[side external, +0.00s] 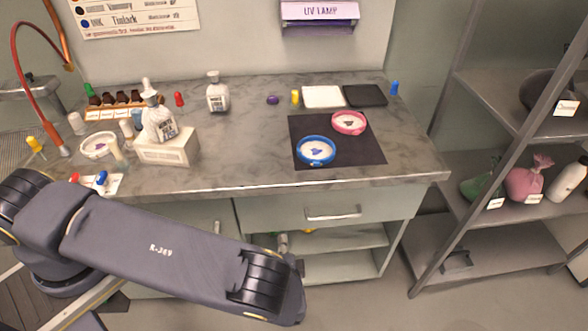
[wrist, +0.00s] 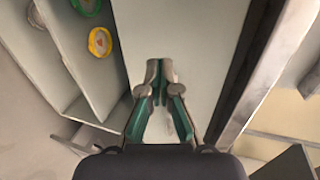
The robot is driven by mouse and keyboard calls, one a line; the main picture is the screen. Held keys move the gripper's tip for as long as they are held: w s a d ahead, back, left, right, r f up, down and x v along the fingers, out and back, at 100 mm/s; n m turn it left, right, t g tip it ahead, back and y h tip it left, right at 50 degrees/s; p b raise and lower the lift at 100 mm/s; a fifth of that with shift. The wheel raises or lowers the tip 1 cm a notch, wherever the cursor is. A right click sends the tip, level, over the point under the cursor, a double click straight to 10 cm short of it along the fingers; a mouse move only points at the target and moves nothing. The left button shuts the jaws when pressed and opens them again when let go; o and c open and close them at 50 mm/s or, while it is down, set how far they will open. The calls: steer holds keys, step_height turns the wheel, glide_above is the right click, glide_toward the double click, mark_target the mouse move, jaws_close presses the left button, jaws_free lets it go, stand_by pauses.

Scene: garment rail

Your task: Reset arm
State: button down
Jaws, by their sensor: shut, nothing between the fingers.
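My gripper (wrist: 160,78) shows in the wrist view with its fingertips together and nothing between them. It is in front of a pale cabinet surface, apart from the objects on the counter. In the side external view my grey arm stretches across the lower left, in front of the counter, and my gripper cannot be made out there.
The marble counter (side external: 250,150) holds a blue dish (side external: 316,150) and a pink dish (side external: 349,122) on a dark mat (side external: 340,155), plus bottles at the left. A drawer (side external: 330,213) and open shelves lie below. A metal rack (side external: 500,140) stands right. A yellow-rimmed dish (wrist: 100,42) shows on a shelf.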

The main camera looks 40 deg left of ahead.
steer(key=v, duration=0.4)
steer(key=w+r+n+g, duration=0.1)
steer(key=w+r+n, duration=0.1)
steer(key=r, duration=0.3)
steer(key=w+r+n+g, duration=0.1)
steer(key=w+r+n, duration=0.1)
steer(key=w+r, duration=0.2)
steer(key=w+r+n+g, duration=0.1)
steer(key=w+r+n, duration=0.1)
steer(key=r, duration=0.4)
steer(key=shift+w+a+n, duration=0.3)
steer(key=shift+w, duration=0.15)
steer(key=s+a+r+n+g+h, duration=0.1)
steer(key=s+a+r+n+g, duration=0.15)
steer(key=a+r, duration=0.4)
steer(key=s+a+r+n+g+h, duration=0.1)
steer(key=a+r+n, duration=0.25)
steer(key=r, duration=0.65)
steer(key=s+a+r+n+g+h, duration=0.1)
steer(key=a+r+n, duration=0.1)
steer(key=a+r, duration=0.55)
steer(key=s+a+r+h, duration=0.2)
steer(key=s+r+h, duration=0.1)
steer(key=s+r, duration=0.5)
steer(key=s+d+f+m+t+h, duration=0.2)
steer(key=s+d+f+m+h, duration=0.1)
steer(key=s, duration=0.7)
steer(key=shift+d+m+t+h, duration=0.35)
steer(key=shift+d+m+h, duration=0.35)
steer(key=shift+d+m, duration=0.45)
